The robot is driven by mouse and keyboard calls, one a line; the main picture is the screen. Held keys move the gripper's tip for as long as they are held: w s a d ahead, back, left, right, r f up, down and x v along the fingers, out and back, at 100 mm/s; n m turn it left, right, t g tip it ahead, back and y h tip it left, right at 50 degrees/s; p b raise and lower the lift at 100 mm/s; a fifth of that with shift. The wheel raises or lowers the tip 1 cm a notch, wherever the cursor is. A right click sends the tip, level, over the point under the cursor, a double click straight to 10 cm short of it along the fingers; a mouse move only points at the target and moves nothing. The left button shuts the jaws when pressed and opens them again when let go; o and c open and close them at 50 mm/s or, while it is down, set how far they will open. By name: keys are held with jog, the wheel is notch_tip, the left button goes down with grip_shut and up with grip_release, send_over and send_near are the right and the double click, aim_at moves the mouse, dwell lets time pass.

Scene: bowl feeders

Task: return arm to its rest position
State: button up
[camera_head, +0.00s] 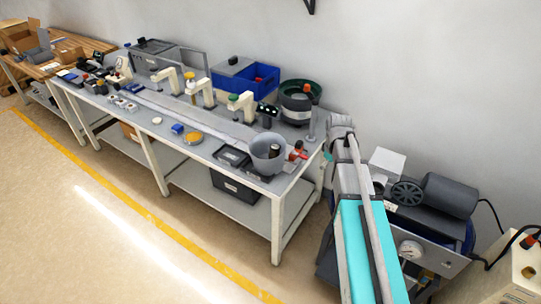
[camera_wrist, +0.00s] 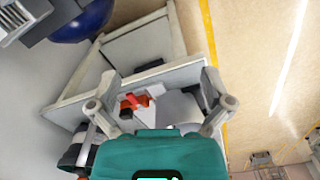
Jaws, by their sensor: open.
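My arm (camera_head: 362,240), grey with turquoise panels, reaches from the bottom of the head view up to the table's right end. The gripper itself is not clear there. In the wrist view, my gripper (camera_wrist: 157,82) has its two grey fingers spread wide apart, with nothing held between them. The turquoise gripper body fills the bottom of that view. Beyond the fingers are the table's end, a red part (camera_wrist: 135,101) and the grey bowl (camera_wrist: 178,108), partly hidden by the gripper.
The long workbench (camera_head: 225,178) carries bowl feeders, a blue bin (camera_head: 258,80), a green-rimmed bowl (camera_head: 300,95) and a grey bowl (camera_head: 267,152). A compressor (camera_head: 445,195) stands close to my arm's right. Open floor (camera_head: 75,235) lies in front of the bench.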

dwell(0.3)
jog(key=s+a+m, duration=0.2)
jog(key=s+m, duration=0.1)
jog(key=s, duration=0.4)
jog(key=s+a+m, duration=0.3)
jog(key=s+m, duration=0.1)
jog(key=s, duration=0.4)
jog(key=shift+s, duration=0.3)
dwell(0.6)
